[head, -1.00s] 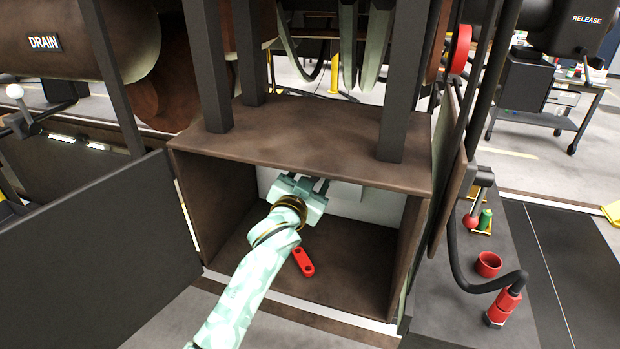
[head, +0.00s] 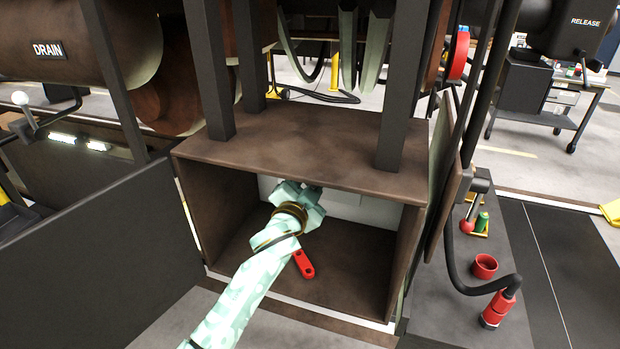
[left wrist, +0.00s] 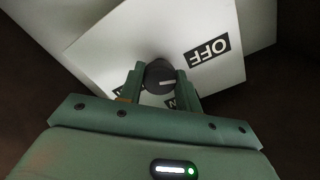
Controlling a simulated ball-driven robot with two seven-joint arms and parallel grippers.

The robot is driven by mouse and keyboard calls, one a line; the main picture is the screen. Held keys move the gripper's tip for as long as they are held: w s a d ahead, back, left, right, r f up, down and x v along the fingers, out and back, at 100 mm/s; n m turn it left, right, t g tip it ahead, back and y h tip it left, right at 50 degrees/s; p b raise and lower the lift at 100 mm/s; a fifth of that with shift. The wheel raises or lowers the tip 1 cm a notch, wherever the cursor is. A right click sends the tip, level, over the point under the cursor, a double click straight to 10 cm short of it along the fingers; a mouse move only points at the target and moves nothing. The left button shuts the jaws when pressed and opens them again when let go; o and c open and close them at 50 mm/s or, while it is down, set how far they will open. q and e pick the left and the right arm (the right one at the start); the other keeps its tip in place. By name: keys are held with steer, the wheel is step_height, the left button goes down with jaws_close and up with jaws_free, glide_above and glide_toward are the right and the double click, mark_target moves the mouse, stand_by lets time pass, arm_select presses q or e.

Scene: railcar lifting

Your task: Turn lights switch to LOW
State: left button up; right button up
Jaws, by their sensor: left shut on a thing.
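The lights switch is a dark round knob (left wrist: 159,75) with a white mark, on a white panel (left wrist: 112,48) in the left wrist view. An OFF label (left wrist: 207,50) reads upside down to the knob's upper right. Other labels below the knob are mostly hidden by my fingers. My left gripper (left wrist: 160,84) is shut on the knob, one finger on each side. In the head view my left gripper (head: 303,198) reaches into the open brown box; its fingertips and the knob are hidden there. My right gripper is not in view.
The brown box (head: 300,140) has a roof and side walls close around my left arm. A red lever-like piece (head: 304,264) lies on or near its floor. Dark posts (head: 402,90) rise above the roof. An open dark door (head: 90,255) stands at left.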

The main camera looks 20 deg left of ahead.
arm_select(q)
steer(key=shift+m+p, duration=2.2)
steer(key=shift+m, duration=4.6)
steer(key=o, duration=1)
steer(key=shift+c, duration=0.2)
steer(key=s+b, duration=0.1)
steer(key=s, duration=1.5)
steer(key=shift+s+a, duration=0.15)
steer(key=shift+a, duration=0.15)
